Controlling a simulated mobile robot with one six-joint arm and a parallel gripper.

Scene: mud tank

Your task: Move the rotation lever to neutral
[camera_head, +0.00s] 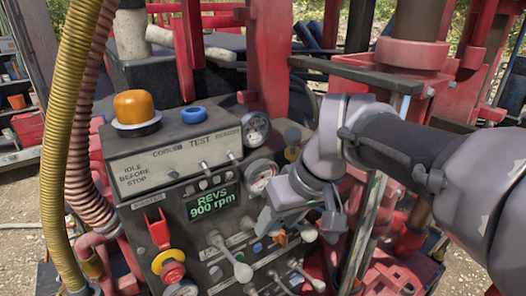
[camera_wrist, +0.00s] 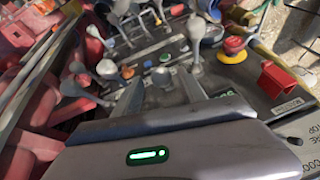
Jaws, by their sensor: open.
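The control panel (camera_head: 205,215) carries several levers with pale rounded knobs, including one at its lower middle (camera_head: 243,272) and one at its right (camera_head: 308,232). I cannot tell which is the rotation lever, as their labels are too small to read. In the wrist view, a grey-knobbed lever (camera_wrist: 195,28) stands beyond the right finger, and another (camera_wrist: 76,86) stands to the left of the fingers. My gripper (camera_wrist: 160,92) is open and empty, with its two fingers pointing at the panel. In the head view my gripper (camera_head: 285,208) is over the panel's right part and hides some of it.
A display (camera_head: 211,202) reads "REVS 900 rpm". A red switch cover (camera_head: 158,228), a yellow-and-red stop button (camera_head: 171,266) and an orange beacon (camera_head: 136,106) are on the left. Yellow and pink hoses (camera_head: 66,120) run beside the panel. A red post (camera_head: 268,55) stands behind.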

